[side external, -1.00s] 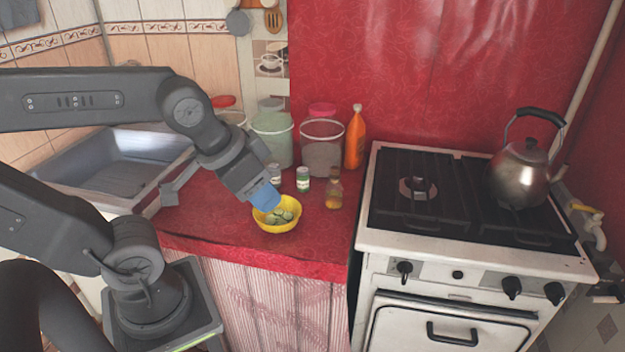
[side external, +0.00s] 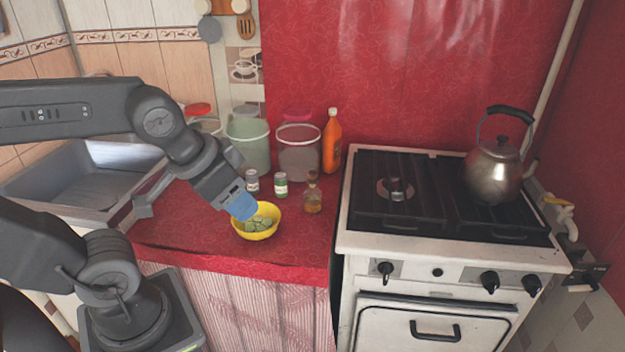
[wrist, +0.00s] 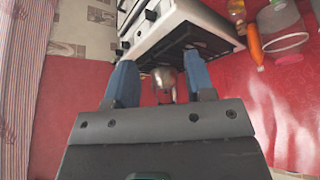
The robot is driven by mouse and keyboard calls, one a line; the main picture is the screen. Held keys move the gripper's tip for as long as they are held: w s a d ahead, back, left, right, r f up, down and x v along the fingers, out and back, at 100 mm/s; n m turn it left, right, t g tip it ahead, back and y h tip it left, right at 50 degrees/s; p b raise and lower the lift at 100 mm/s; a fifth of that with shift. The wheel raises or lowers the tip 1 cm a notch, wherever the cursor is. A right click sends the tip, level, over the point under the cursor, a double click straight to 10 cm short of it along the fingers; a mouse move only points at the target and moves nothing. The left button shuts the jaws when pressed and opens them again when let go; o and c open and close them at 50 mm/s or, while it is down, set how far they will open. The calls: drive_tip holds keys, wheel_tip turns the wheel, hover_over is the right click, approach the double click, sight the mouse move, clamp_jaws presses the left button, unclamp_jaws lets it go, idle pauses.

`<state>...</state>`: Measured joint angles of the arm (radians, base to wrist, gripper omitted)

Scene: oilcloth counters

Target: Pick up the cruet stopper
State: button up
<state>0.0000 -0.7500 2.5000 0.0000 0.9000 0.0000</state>
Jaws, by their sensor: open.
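A small glass cruet (side external: 312,199) with amber contents stands upright on the red counter, right of the yellow bowl. Its brownish stopper (side external: 312,177) sits at its top. A small yellowish bottle at the top edge of the wrist view, probably the cruet (wrist: 237,10), is partly cut off. My gripper (side external: 243,208) has blue fingers and hangs close above the left rim of the yellow bowl, apart from the cruet and to its left. In the wrist view my gripper (wrist: 160,80) is open, with nothing held between its fingers.
The yellow bowl (side external: 240,232) holds several greenish pieces. Two small jars (side external: 281,184) (side external: 252,181) stand left of the cruet. Behind are an orange bottle (side external: 332,141), a clear bucket (side external: 299,157) and a green bucket (side external: 250,148). The stove (side external: 345,232) with a kettle (side external: 494,172) stands right.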

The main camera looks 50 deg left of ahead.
drive_tip(key=shift+o, duration=0.9)
drive_tip(key=w+a+r+m+g, duration=0.1)
drive_tip(key=w+a+r+m, duration=0.15)
drive_tip(key=w, duration=0.25)
drive_tip(key=w+a+r+m, duration=0.2)
drive_tip(key=w+m, duration=0.1)
drive_tip(key=w, duration=0.3)
drive_tip(key=m+g+y, duration=0.2)
drive_tip(key=m+g, duration=0.2)
drive_tip(key=m, duration=1)
hover_over(313, 171)
drive_tip(key=f, duration=1.9)
drive_tip(key=shift+d+f, duration=0.2)
drive_tip(key=shift+f, duration=0.15)
drive_tip(key=shift+s+a+f, duration=0.1)
drive_tip(key=shift+f, duration=1.5)
drive_tip(key=shift+s+a+f, duration=0.1)
drive_tip(key=shift+f, duration=1.45)
